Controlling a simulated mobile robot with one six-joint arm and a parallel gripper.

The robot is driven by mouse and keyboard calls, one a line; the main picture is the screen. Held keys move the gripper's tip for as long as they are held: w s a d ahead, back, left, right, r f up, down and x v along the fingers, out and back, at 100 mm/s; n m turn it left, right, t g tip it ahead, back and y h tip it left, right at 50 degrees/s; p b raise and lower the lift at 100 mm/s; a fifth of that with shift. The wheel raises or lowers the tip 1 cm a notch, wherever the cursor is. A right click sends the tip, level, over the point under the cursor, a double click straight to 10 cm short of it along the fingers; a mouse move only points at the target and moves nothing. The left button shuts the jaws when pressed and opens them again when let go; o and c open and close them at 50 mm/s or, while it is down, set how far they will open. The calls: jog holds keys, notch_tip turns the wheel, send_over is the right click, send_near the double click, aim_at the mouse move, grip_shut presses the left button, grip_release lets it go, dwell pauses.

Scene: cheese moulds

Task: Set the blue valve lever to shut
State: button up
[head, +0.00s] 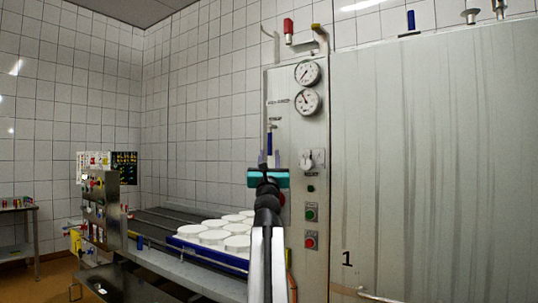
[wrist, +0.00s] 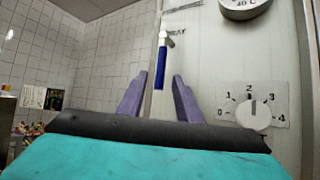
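The blue valve lever (head: 269,142) is on the grey control panel, below the two gauges. In the wrist view the blue lever (wrist: 160,66) hangs straight down from a silver pivot (wrist: 166,40), beside a partly hidden label. My gripper (head: 269,156) is just in front of the panel at the lever's lower end. In the wrist view the purple fingers of my gripper (wrist: 160,77) are apart, one on each side of the lever's line, with a gap to each side. I cannot tell how far the lever is from the fingertips in depth.
A numbered dial (wrist: 254,113) is to the right of the fingers. Two round gauges (head: 307,87) are above, and green and red buttons (head: 311,228) below. White moulds (head: 213,236) lie on a blue tray at lower left. A large metal door (head: 430,150) is at right.

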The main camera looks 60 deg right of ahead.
jog(key=v, duration=0.8)
jog(key=shift+a+f, duration=0.1)
dwell(0.7)
